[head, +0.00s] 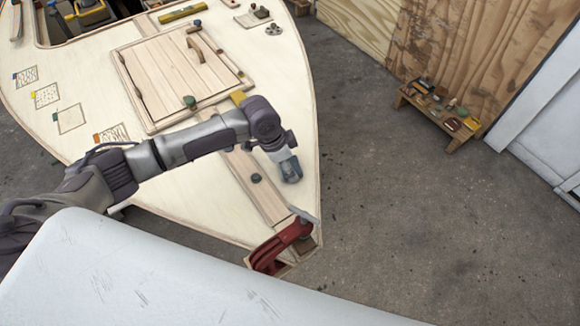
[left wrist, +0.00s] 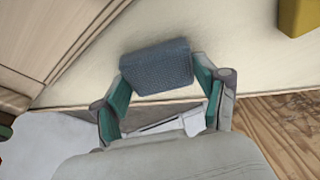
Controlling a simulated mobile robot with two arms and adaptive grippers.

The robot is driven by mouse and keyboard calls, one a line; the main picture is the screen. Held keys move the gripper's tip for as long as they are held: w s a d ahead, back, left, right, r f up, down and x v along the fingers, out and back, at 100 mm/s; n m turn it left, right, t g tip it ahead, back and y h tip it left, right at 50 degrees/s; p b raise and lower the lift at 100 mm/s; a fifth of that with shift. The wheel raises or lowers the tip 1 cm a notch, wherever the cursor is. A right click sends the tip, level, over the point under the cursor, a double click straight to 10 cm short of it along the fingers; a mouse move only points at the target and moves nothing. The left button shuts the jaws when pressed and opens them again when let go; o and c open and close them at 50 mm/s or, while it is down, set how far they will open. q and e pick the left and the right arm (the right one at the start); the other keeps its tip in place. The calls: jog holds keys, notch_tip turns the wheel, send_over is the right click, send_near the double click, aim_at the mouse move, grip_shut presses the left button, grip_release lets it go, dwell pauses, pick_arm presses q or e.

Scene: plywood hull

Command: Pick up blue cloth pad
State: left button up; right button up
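The blue cloth pad (left wrist: 157,68) is a blue-grey, textured block. In the left wrist view it spans the gap between the two fingertips and appears to touch both. My left gripper (left wrist: 158,80) seems shut on it, with the fingers spread wide around it. In the head view the pad (head: 291,170) shows at the end of my left gripper (head: 285,160), over the pale front deck close to its right edge. Whether it touches the deck is hard to tell. My right gripper is not in view.
A dark round knob (head: 256,178) sits on the deck strip beside the gripper. A red fitting (head: 280,245) stands at the deck's tip. A wooden hatch (head: 180,75) with a handle lies behind my arm. A low bench (head: 440,115) with small items stands at the right; open floor lies between.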

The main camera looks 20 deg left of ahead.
aim_at(297, 166)
pick_arm(q)
jog(key=shift+c, duration=1.2)
jog(key=shift+r, duration=0.15)
jog(key=shift+r, duration=0.25)
jog(key=r, duration=0.2)
jog(key=r+b, duration=0.1)
jog(key=shift+d+r, duration=0.35)
jog(key=s+d+r, duration=0.1)
jog(key=d+r, duration=0.2)
jog(key=d, duration=0.2)
jog(key=s+d+r+b, duration=0.1)
jog(key=d+r, duration=0.2)
jog(key=d, duration=0.2)
jog(key=shift+s+d+r, duration=0.2)
jog(key=shift+d+r, duration=0.1)
jog(key=shift+d, duration=0.1)
